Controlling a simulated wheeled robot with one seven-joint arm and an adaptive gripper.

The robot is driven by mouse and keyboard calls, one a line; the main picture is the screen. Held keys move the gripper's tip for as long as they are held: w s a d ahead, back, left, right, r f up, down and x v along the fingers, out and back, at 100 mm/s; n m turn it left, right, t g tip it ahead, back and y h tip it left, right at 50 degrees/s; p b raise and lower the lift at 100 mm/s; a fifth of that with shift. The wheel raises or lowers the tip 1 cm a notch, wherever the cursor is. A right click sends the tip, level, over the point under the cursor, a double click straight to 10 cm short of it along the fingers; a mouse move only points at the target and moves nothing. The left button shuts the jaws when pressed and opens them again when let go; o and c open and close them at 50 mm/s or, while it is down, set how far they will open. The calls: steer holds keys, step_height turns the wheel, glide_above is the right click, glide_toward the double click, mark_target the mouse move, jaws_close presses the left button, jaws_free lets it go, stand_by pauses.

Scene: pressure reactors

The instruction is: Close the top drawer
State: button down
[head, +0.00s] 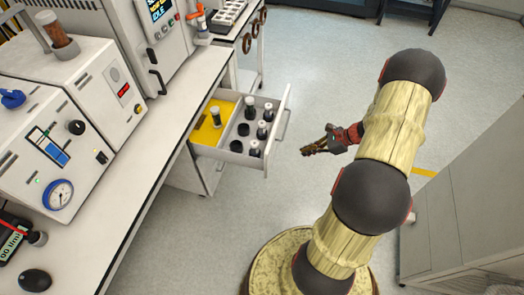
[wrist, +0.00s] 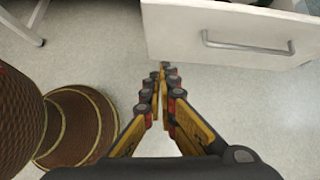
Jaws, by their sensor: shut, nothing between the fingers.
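The top drawer (head: 224,155) of the white cabinet is pulled out below the bench. It holds a yellow tray (head: 208,133) on its left side and several dark-capped vials (head: 262,131) in a grey section. Its front with a bar handle (head: 284,124) faces my gripper. In the wrist view the drawer front (wrist: 180,40) and its grey handle (wrist: 248,46) are at the upper right. My gripper (head: 306,150) is shut and empty, in front of the drawer and apart from it. In the wrist view the gripper fingertips (wrist: 164,66) are together just below the drawer front's left end.
Reactor units (head: 50,130) stand on the white bench (head: 155,125) at the left. A grey cabinet (head: 470,200) stands at the right. Open floor (head: 330,70) lies behind and around my arm.

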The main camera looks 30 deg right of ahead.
steer(key=w+a+f+m+b, duration=0.1)
steer(key=w+a+f+b, duration=0.4)
steer(key=w, duration=0.4)
steer(key=shift+w+a+f, duration=0.3)
steer(key=shift+a+f, duration=0.2)
steer(key=shift+a, duration=0.2)
steer(key=shift+w+a, duration=0.1)
steer(key=w+a, duration=2.3)
steer(key=w, duration=0.4)
steer(key=shift+w+a, duration=0.35)
steer(key=shift+r, duration=0.1)
